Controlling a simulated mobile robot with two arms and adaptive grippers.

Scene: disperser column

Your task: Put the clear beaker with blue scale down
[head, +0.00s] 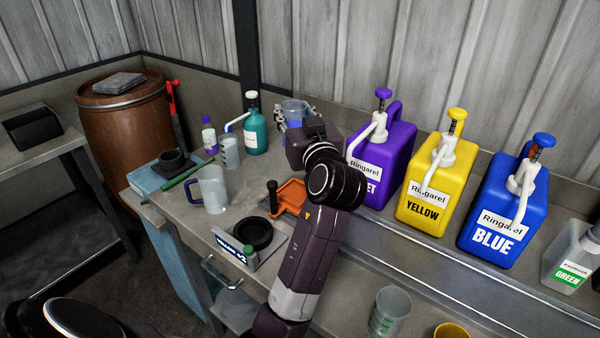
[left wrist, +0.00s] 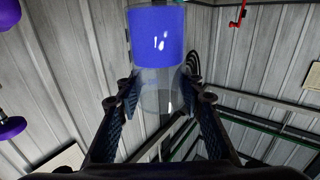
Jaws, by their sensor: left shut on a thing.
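The clear beaker with blue (head: 294,107) is at the back of the bench, left of the purple dispenser, partly hidden by my left gripper (head: 293,118). In the left wrist view this clear beaker (left wrist: 158,36) shows a broad blue area and stands between the two fingers of my left gripper (left wrist: 157,98). The fingers are shut on its sides. I cannot tell whether its base touches the bench. My right gripper is not in view.
Purple (head: 381,160), yellow (head: 436,182) and blue (head: 502,208) dispensers stand to the right. A teal bottle (head: 255,132), small beaker (head: 229,152) and clear jug (head: 213,190) stand left. An orange tray (head: 291,196) and black dish (head: 252,234) lie nearer.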

